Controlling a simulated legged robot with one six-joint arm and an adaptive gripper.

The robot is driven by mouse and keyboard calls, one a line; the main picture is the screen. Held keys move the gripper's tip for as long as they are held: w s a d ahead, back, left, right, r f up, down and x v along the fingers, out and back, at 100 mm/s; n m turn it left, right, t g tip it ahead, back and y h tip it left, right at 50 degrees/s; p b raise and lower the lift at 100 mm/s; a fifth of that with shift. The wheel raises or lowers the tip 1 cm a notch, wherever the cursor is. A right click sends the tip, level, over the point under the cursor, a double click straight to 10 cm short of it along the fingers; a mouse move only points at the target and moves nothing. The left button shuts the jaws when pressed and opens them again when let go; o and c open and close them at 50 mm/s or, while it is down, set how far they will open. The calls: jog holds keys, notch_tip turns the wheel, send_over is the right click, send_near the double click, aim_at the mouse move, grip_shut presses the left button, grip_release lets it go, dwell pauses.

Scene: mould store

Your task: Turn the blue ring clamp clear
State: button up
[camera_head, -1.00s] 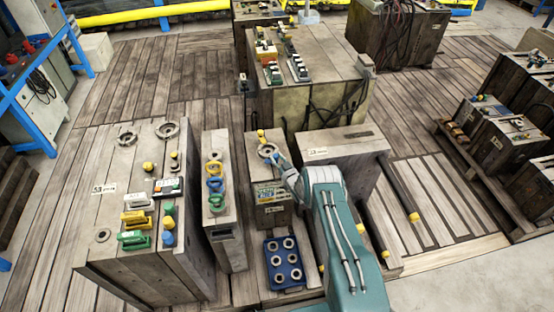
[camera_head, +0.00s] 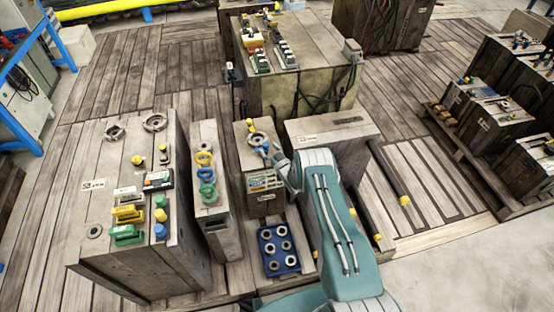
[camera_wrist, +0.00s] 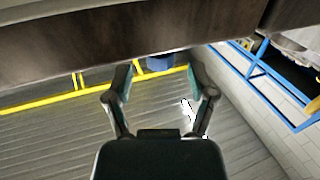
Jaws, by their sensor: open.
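A blue ring clamp (camera_head: 206,174) sits on the narrow upright block left of centre in the head view. A yellow ring (camera_head: 204,158) is just behind it and a green ring (camera_head: 208,193) just in front. My arm reaches up at the right of that block, toward the small block with a round metal ring (camera_head: 257,139). In the head view my gripper is mostly hidden by the wrist. In the wrist view my gripper (camera_wrist: 160,76) is open and empty, its fingers apart below a dark edge. A blue patch (camera_wrist: 160,62) shows between the fingertips; I cannot tell what it is.
A wide block (camera_head: 78,240) with coloured handles stands at the left. A blue tray (camera_head: 262,250) with several metal rings lies in front of the small block. A grey-topped block (camera_head: 325,132) stands right of it. The planked floor is clear at the back left.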

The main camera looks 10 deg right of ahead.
jog(key=v, duration=1)
jog(key=shift+s, duration=0.15)
jog(key=a+m+h, duration=0.4)
jog(key=a+h, duration=0.1)
jog(key=h, duration=0.1)
jog(key=shift+t, duration=0.4)
jog(key=w, duration=0.7)
jog(key=w+d, duration=0.1)
jog(key=w, duration=0.3)
jog(key=shift+w, duration=0.1)
jog(key=shift+c, duration=0.3)
grip_shut()
